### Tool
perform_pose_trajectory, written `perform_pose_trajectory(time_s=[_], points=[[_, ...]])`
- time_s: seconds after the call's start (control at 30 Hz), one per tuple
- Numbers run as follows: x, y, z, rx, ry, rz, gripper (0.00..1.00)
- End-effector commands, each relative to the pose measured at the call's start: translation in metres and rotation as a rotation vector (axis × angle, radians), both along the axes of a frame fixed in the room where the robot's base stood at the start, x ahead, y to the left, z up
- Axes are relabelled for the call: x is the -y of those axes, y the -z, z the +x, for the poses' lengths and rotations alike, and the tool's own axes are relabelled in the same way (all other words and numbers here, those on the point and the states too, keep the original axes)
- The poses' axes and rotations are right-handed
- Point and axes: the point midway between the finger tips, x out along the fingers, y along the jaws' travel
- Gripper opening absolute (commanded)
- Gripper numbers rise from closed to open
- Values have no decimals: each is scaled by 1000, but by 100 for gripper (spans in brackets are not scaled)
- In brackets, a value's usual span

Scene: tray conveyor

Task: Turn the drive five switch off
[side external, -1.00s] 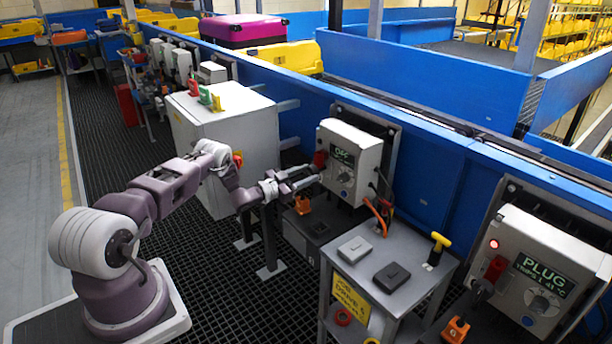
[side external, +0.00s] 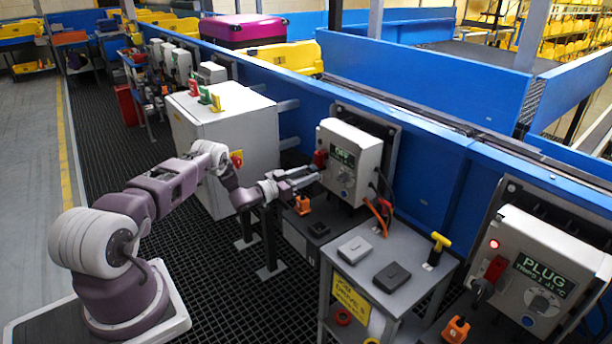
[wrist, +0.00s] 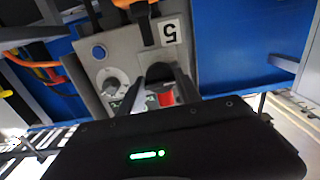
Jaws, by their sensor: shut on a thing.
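The drive five box is a pale grey cabinet (side external: 352,142) on the blue wall, with a small display, a round dial and a red switch handle (side external: 319,159) on its left side. In the wrist view the box appears upside down, with its "5" label (wrist: 171,32), a blue button (wrist: 99,52) and the dial (wrist: 114,88). My gripper (side external: 317,172) is at the box's left front, by the red handle. The display text is too blurred to read.
A grey cart (side external: 392,257) with two small boxes and a yellow-handled tool stands right of the drive five box. A white cabinet (side external: 232,115) stands behind my arm. Orange and black cables (side external: 378,214) hang under the drive five box.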

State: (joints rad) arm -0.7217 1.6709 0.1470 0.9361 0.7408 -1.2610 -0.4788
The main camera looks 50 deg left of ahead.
Motion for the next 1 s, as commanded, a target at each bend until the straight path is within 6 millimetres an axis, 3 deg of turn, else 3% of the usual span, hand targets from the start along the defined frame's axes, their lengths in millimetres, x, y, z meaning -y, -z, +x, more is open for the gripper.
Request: perform_pose_trajectory(time_s=[0.03,0.07,0.1,0.43,0.73,1.0], points=[[0,1,-1,-1,0,-2,0],[0,1,-1,-1,0,-2,42],[0,1,-1,-1,0,-2,49],[-1,1,-4,-2,-2,0,49],[-1,1,-61,-3,-3,-3,49],[0,1,-72,-1,-1,0,49]])
